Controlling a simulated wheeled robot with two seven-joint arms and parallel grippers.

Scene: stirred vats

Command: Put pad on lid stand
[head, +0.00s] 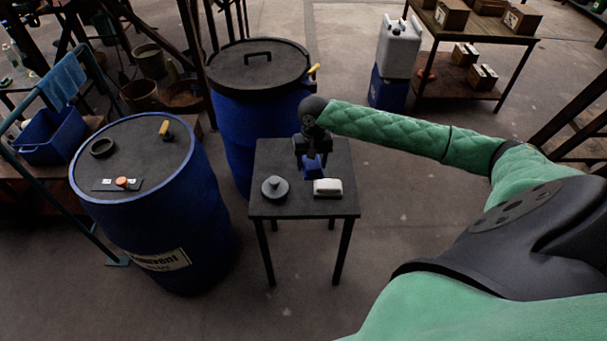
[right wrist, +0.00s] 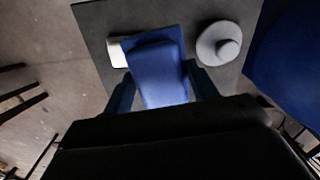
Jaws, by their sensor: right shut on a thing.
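A blue block-like thing, which looks like the pad (right wrist: 160,72), is between the fingers of my right gripper (head: 312,160). The gripper is shut on it, above the small dark table (head: 292,212). This table looks like the lid stand; no label shows. The pad also shows in the head view (head: 313,169), partly hidden by the gripper. In the right wrist view it covers part of the tabletop (right wrist: 95,25). I cannot tell whether it touches the tabletop. My left gripper is not in view.
A grey round knobbed piece (head: 275,188) and a white block (head: 327,187) sit on the table's near half. A blue vat with a black lid (head: 240,68) stands behind left. Another blue drum (head: 150,220) stands left. Floor is open in front.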

